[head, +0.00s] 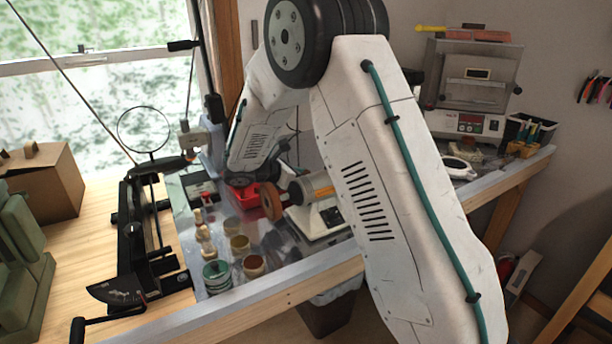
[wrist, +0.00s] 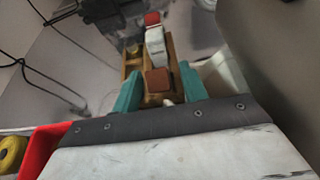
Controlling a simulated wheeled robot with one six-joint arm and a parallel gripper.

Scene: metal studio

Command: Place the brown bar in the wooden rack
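In the wrist view, the teal fingers of my gripper (wrist: 159,84) stand apart. A brown block-like end, seemingly the brown bar (wrist: 158,80), shows between them, with a narrow gap visible on each side. I cannot tell how far beyond the fingertips it is. Behind it is a light wooden structure, seemingly the wooden rack (wrist: 131,66). A pale piece with a red top (wrist: 153,36) stands at or in it. In the head view, my arm hides the gripper, and I cannot make out the bar or rack for sure.
A red bin (wrist: 42,146) with a yellow roll (wrist: 11,154) is at the wrist view's lower left. In the head view, several small jars (head: 217,274) stand near the bench's front edge. A grey oven-like machine (head: 474,85) stands at the back right. The bench is crowded.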

